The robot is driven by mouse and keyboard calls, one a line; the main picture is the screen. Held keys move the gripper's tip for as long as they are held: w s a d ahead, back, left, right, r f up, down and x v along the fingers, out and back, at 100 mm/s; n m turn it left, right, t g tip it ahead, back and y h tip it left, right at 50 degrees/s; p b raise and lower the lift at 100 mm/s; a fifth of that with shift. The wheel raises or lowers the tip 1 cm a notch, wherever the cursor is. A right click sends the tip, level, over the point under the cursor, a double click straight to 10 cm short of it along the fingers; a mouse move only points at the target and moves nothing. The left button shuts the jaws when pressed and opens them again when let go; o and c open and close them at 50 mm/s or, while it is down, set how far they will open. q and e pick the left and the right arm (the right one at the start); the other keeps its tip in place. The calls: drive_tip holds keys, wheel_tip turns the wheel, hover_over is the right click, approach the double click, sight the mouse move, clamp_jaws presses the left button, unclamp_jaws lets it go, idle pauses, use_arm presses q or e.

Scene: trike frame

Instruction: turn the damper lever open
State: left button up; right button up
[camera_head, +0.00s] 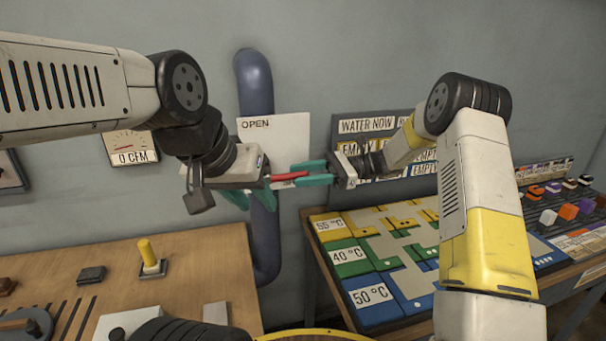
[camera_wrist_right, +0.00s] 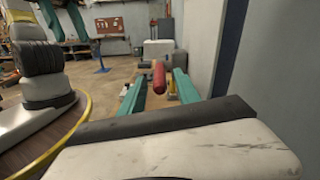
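The red damper lever (camera_head: 289,176) sticks out in front of the blue duct (camera_head: 255,85), beside a white plate marked OPEN (camera_head: 288,130). My right gripper (camera_head: 285,175) reaches in from the right with its teal fingers above and below the lever. In the right wrist view, the lever's red end (camera_wrist_right: 159,77) lies between the two fingers (camera_wrist_right: 160,92), with a gap on each side, so I see no grip. My left gripper (camera_head: 250,199) hangs by the duct, left of the lever. Its teal fingers look apart and empty, partly hidden by its body.
A gauge reading 0 CFM (camera_head: 134,150) is on the wall at left. A wooden bench (camera_head: 190,270) with a yellow knob (camera_head: 148,254) stands below. At right is a table with coloured temperature tiles (camera_head: 375,300) under a WATER NOW sign (camera_head: 365,126). My arms are close together.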

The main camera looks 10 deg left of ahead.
drive_tip(key=shift+x, duration=1)
clamp_jaws()
idle(0.7)
